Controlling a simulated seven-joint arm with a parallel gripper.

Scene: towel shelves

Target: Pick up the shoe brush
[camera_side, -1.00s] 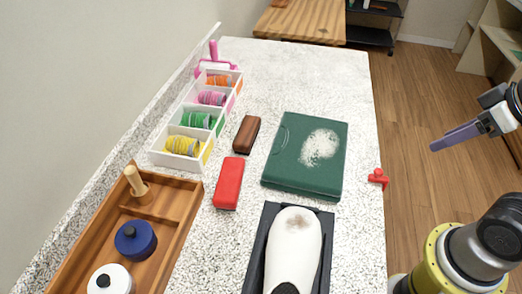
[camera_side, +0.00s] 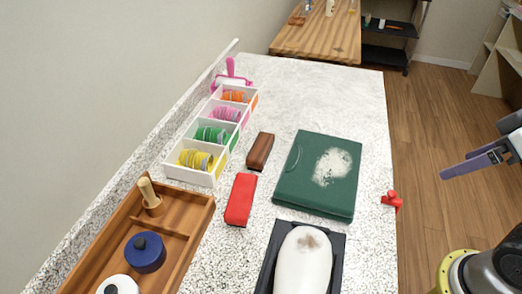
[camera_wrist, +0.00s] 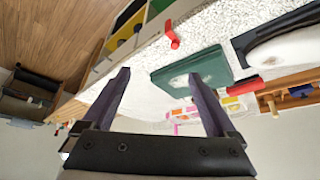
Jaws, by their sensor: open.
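A brown, wood-coloured block that looks like the shoe brush (camera_side: 260,151) lies on the speckled counter in the side view, between the white divided rack and the green case. Its bristles cannot be made out. A red block (camera_side: 240,199) of similar shape lies just in front of it. My gripper (camera_side: 475,163) is at the right edge of the side view, above the floor beyond the counter's right edge and well apart from the brown block. In the wrist view, the purple fingers of my gripper (camera_wrist: 157,76) are spread with nothing between them.
A green case (camera_side: 318,174) with a white patch lies right of the brown block. A white rack (camera_side: 190,178) holds coloured rolls. A wooden tray (camera_side: 183,222), a white rounded item (camera_side: 303,262) and a red fitting (camera_side: 391,200) surround it.

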